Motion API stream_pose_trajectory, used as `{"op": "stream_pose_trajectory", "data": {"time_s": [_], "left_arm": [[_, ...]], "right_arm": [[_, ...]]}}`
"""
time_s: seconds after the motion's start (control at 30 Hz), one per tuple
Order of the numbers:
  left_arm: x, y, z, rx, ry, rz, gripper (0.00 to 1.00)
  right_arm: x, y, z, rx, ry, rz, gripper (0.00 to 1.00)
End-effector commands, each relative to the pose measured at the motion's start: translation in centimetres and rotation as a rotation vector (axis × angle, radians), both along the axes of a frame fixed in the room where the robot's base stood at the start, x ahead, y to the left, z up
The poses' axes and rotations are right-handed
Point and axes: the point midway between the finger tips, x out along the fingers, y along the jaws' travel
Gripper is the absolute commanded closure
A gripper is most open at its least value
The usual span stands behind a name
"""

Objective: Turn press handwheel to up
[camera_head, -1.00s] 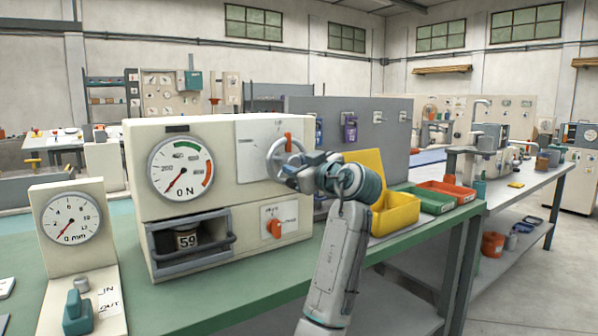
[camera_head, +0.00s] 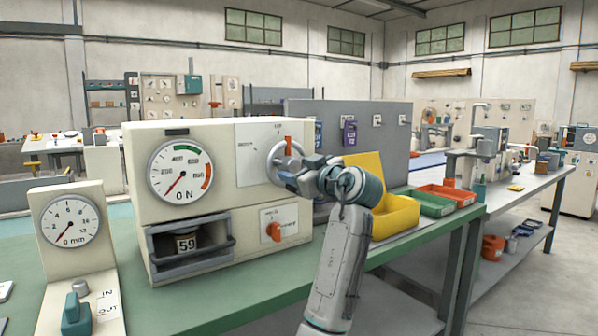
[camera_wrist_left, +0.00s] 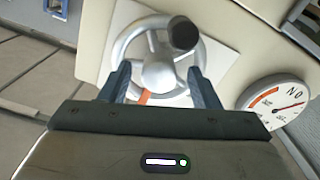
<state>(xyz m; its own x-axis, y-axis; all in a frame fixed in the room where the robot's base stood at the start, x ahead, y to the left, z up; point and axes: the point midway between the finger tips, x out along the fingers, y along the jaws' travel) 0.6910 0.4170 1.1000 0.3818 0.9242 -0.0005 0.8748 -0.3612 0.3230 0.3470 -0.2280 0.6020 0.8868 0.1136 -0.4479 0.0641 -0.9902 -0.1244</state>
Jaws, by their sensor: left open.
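The press handwheel (camera_head: 282,160) is a grey spoked wheel on the upper right front of the cream press (camera_head: 225,143). An orange mark (camera_head: 288,145) shows at its top. My left gripper (camera_head: 276,170) is at the wheel from the right and hides part of it. In the left wrist view the handwheel (camera_wrist_left: 156,63) has a black knob (camera_wrist_left: 183,33) on its rim. There my left gripper (camera_wrist_left: 160,85) is open, with one finger on each side of the hub. I cannot tell whether the fingers touch the wheel. My right gripper is not in view.
The press dial (camera_head: 180,170) has its needle at lower left, near 0 N. An orange switch (camera_head: 274,231) sits below the wheel. A mm gauge (camera_head: 70,220) stands at left. Yellow (camera_head: 398,215), green (camera_head: 428,206) and red (camera_head: 455,194) bins lie right of my arm.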

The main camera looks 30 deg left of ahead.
Motion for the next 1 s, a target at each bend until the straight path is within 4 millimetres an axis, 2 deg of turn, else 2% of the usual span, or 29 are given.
{"op": "stream_pose_trajectory", "data": {"time_s": [0.17, 0.4, 0.6, 0.77, 1.0], "left_arm": [[-0.8, -2.2, -0.1, -0.003, -0.001, -0.005, 0.44], [-2.6, -6.6, -0.2, -0.005, 0.000, -0.006, 0.44], [-3.6, -9.1, -0.2, -0.003, 0.001, -0.003, 0.44], [-4.0, -9.8, -0.1, -0.002, 0.001, -0.002, 0.44], [-4.0, -9.8, -0.1, -0.002, 0.001, -0.001, 0.44]], "right_arm": [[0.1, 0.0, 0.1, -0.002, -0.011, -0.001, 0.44], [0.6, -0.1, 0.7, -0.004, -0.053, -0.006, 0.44], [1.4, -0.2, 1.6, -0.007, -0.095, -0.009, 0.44], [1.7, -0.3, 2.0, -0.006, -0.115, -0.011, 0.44], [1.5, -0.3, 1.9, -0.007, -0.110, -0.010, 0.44]]}}
